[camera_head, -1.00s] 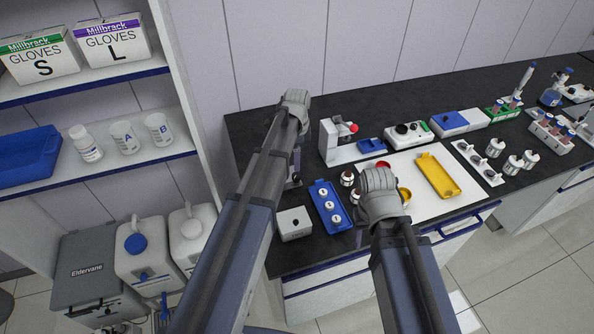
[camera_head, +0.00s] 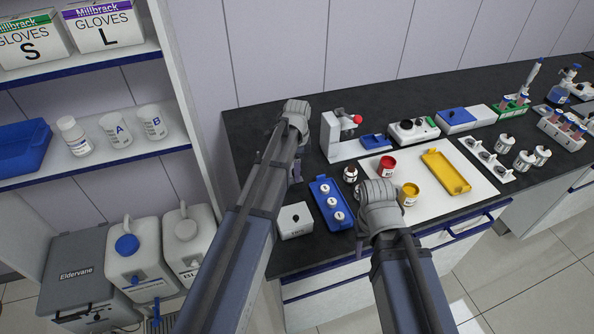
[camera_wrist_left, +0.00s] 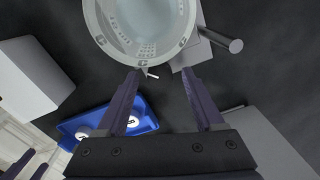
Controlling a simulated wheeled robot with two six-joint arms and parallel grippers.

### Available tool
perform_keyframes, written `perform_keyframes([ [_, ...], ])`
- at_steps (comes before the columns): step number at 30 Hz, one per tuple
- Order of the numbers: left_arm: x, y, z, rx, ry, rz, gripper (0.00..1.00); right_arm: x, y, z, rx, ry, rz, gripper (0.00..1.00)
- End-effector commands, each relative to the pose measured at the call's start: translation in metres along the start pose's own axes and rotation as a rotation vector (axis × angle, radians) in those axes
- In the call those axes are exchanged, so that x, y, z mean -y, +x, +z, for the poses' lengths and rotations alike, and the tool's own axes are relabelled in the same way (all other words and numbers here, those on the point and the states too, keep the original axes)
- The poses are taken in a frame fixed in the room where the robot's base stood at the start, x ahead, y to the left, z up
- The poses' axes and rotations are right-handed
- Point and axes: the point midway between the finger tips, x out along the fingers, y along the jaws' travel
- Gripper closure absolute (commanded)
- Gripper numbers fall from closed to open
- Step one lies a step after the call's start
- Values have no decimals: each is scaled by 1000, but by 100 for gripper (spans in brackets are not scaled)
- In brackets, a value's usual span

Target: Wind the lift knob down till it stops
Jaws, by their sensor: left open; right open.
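In the left wrist view, a grey cylindrical knob (camera_wrist_left: 236,46) on a short rod sticks out beside a grey block (camera_wrist_left: 198,52). It looks like the lift knob. A clear graduated vessel (camera_wrist_left: 140,30) overlaps the block and fills the top of that view. My left gripper (camera_wrist_left: 163,73) is open and empty, its fingertips at the vessel's lower edge and left of the knob; contact cannot be told. In the head view my left arm hides the knob and vessel. My right gripper (camera_head: 362,232) is mostly hidden under its wrist, over the bench front.
A blue tray (camera_head: 318,187) with white-capped bottles and a white box (camera_head: 294,221) lie near the left arm. A white stand with a red knob (camera_head: 357,119) is behind. Red (camera_head: 387,167) and yellow (camera_head: 410,195) pots and a yellow tray (camera_head: 446,172) are right.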

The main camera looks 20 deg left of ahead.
Motion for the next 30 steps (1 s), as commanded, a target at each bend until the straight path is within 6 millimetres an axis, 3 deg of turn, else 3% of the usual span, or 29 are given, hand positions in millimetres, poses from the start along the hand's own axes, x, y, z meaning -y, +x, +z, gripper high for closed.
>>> perform_keyframes([
  [4, 0, -1, 0, 0, 0, 0, 32, 0, -1, 0, 0, 0, 0, 50],
  [22, 0, -1, 0, 0, 0, 0, 99, 0, -1, 0, 0, 0, 0, 50],
  [30, 0, -1, 0, 0, -4, 0, 100, 0, -1, 0, 0, 0, 0, 50],
])
